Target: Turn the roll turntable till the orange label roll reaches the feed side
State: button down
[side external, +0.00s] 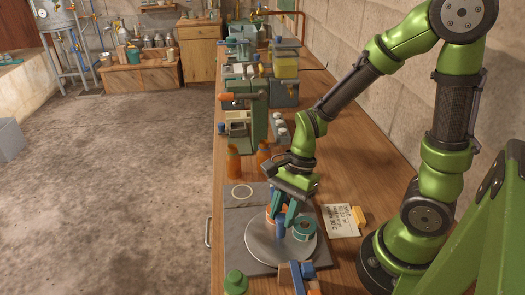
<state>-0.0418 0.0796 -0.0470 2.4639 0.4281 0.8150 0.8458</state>
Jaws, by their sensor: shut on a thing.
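The roll turntable is a round grey disc (262,250) on a dark base plate at the near end of the bench. A blue upright post (281,231) stands at about its middle. My gripper (283,216) points down over the disc, its teal fingers closed around the top of this post; the exact contact is small and partly hidden. A teal-green label roll (304,229) stands on the right of the disc. An orange patch, seemingly the orange label roll (269,213), shows at the far side of the disc, mostly hidden behind my fingers. No marking of the feed side can be made out.
Two orange-brown bottles (233,161) stand beyond the turntable. A white printed card (343,220) lies right of it. A green knobbed object (235,282) and a blue device (298,277) are at the near edge. Machines (245,120) line the bench farther back.

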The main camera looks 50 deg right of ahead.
dwell(0.3)
jog(key=c, duration=0.8)
grip_release()
jog(key=shift+r, duration=0.1)
jog(key=v, duration=1.6)
jog(key=shift+d+r, duration=0.25)
jog(key=shift+r, duration=0.1)
